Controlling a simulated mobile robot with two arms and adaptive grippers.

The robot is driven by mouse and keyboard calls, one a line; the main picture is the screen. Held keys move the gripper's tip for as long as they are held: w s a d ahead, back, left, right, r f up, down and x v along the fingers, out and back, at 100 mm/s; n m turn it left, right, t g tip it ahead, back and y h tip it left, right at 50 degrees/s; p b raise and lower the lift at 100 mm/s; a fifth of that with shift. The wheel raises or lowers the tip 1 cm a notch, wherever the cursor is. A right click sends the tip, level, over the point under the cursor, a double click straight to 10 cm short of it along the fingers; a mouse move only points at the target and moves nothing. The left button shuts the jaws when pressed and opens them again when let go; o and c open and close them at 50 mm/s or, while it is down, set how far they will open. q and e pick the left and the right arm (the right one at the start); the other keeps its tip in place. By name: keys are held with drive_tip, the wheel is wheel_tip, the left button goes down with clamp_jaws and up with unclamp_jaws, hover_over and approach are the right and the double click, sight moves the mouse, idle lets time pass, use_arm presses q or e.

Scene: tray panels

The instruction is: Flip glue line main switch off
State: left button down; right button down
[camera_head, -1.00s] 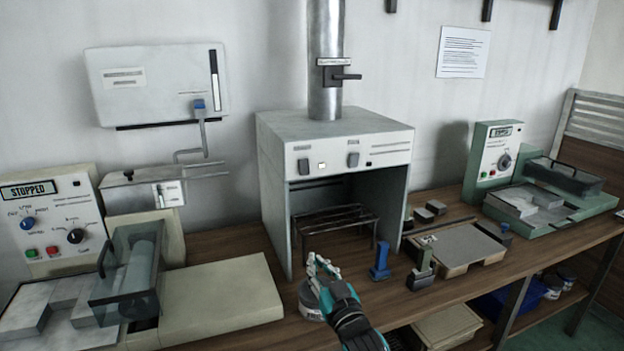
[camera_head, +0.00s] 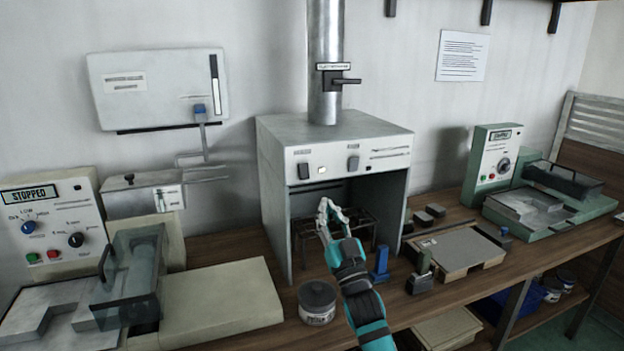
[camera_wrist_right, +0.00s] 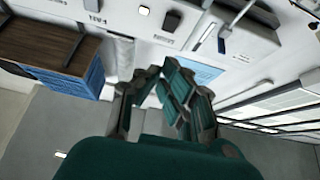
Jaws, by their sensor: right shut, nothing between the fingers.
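The labels are too small to read, so I cannot tell which control is the glue line main switch. The grey fume hood (camera_head: 335,127) has a left black switch (camera_head: 304,171) and a right black switch (camera_head: 353,163) on its front panel, with a small pale lamp (camera_head: 322,170) between them. A black switch (camera_wrist_right: 172,20) and a pale lamp (camera_wrist_right: 143,10) show in the right wrist view. My right gripper (camera_head: 328,207) is shut and empty, in front of the hood opening and below the panel; it also shows in the wrist view (camera_wrist_right: 165,95). My left gripper is not in view.
A control panel (camera_head: 55,222) reading STOPPED stands left, with knobs and buttons. A white wall box (camera_head: 160,88) hangs above. A green machine (camera_head: 497,152) stands right. A grey jar (camera_head: 317,303), a blue stand (camera_head: 380,264) and a tray (camera_head: 460,248) are on the bench near my arm.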

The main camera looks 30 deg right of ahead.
sight(306, 164)
drive_tip(key=w+r, duration=0.1)
drive_tip(key=w, duration=0.2)
drive_tip(key=w+d+r+p, duration=0.1)
drive_tip(key=w, duration=0.2)
drive_tip(key=w+d+r+p, duration=0.1)
drive_tip(key=w, duration=0.3)
drive_tip(key=shift+d+r, duration=0.15)
drive_tip(key=shift+d, duration=0.05)
